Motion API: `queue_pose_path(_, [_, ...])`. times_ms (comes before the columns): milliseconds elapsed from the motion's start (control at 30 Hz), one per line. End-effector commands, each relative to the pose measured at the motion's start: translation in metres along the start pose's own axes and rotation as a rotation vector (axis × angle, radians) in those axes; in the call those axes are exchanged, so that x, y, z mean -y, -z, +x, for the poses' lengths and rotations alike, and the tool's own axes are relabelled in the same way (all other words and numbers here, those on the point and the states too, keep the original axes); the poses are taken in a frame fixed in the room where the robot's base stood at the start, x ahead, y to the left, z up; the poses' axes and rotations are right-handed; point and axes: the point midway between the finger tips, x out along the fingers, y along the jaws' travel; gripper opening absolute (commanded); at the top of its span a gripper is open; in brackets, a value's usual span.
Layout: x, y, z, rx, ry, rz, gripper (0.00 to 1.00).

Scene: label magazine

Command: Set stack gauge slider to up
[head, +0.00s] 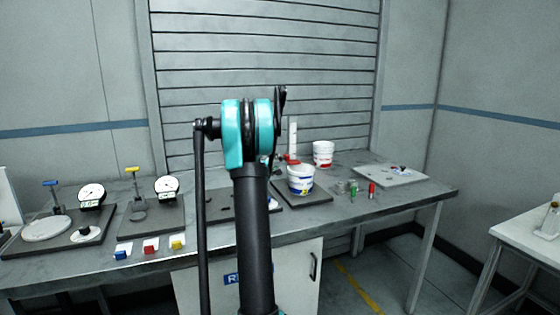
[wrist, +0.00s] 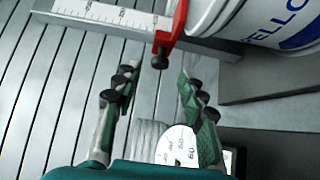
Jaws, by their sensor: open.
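The stack gauge is a white scale post (head: 292,135) with a red slider (head: 291,157) low on it in the head view. In the wrist view the white scale (wrist: 110,15) lies across the top, with the red slider (wrist: 175,30) at its right end. A black knob (wrist: 160,60) sticks out from the slider. My gripper (wrist: 157,76) is open, its fingers on either side of the space just below the knob; I cannot tell whether they touch it. In the head view my arm hides most of the gripper.
A white bucket with a blue label (head: 300,180) stands close to the gauge; its side (wrist: 265,20) fills the wrist view's upper right. Another white bucket (head: 323,154) stands behind. Small coloured items (head: 371,190) and a pale board (head: 390,175) lie to the right on the bench.

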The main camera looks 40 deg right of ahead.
Motion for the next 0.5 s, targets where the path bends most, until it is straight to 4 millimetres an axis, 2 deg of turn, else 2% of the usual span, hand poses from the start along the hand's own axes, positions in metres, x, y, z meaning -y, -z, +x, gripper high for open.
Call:
queue_pose_path(33, [0.000,0.000,0.011,0.001,0.000,0.000,0.41])
queue_pose_path(200, [0.000,0.000,0.038,0.001,0.000,0.000,0.41])
queue_pose_path(500, [0.000,0.000,0.059,0.000,0.000,0.000,0.41])
